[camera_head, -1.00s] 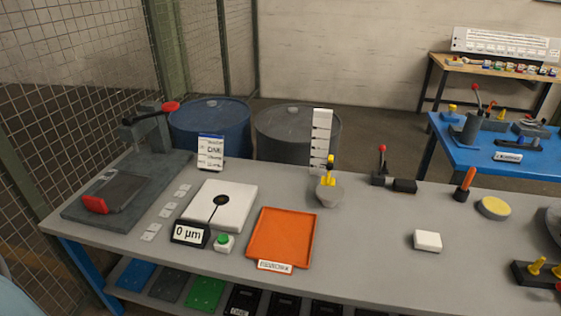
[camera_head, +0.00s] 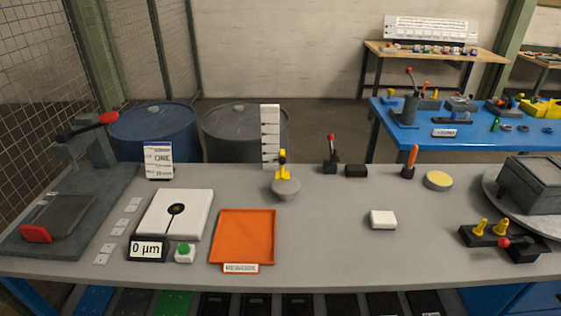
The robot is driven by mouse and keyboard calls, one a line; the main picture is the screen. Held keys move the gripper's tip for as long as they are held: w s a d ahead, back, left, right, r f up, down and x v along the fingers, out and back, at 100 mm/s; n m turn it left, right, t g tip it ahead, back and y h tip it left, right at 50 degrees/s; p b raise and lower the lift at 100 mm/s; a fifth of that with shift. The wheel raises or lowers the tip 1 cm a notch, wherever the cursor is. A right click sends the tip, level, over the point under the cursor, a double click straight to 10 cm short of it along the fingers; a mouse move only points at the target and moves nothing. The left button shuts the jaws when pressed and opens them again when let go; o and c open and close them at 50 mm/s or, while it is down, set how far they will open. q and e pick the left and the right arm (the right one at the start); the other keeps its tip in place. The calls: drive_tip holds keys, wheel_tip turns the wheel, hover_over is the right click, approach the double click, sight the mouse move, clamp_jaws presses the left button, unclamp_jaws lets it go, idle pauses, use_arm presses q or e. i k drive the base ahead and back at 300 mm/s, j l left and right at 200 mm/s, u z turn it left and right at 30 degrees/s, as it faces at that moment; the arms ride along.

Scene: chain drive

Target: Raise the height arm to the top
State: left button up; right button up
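I cannot tell for sure which part is the height arm. A white upright scale (camera_head: 270,130) with dark marks stands at the back of the grey table. In front of it is a yellow piece (camera_head: 282,162) on a round grey base (camera_head: 286,189), near the scale's lower end. A red-knobbed lever (camera_head: 332,150) stands upright to the right. At the far left, a grey press-like fixture (camera_head: 80,150) has a red-ended arm (camera_head: 106,118) that slants up. Neither of my grippers is in view.
The grey table (camera_head: 335,235) also holds a white plate (camera_head: 150,210), a "0 µm" display (camera_head: 147,249), a green button (camera_head: 184,250), an orange tray (camera_head: 243,238), a white block (camera_head: 383,219) and a turntable fixture (camera_head: 525,188). Blue (camera_head: 150,125) and grey (camera_head: 245,122) barrels stand behind.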

sight(282, 174)
drive_tip(key=i+j+z, duration=0.1)
drive_tip(key=i+z, duration=0.35)
drive_tip(key=i+j+z, duration=0.4)
drive_tip(key=i, duration=0.15)
drive_tip(key=l, duration=0.1)
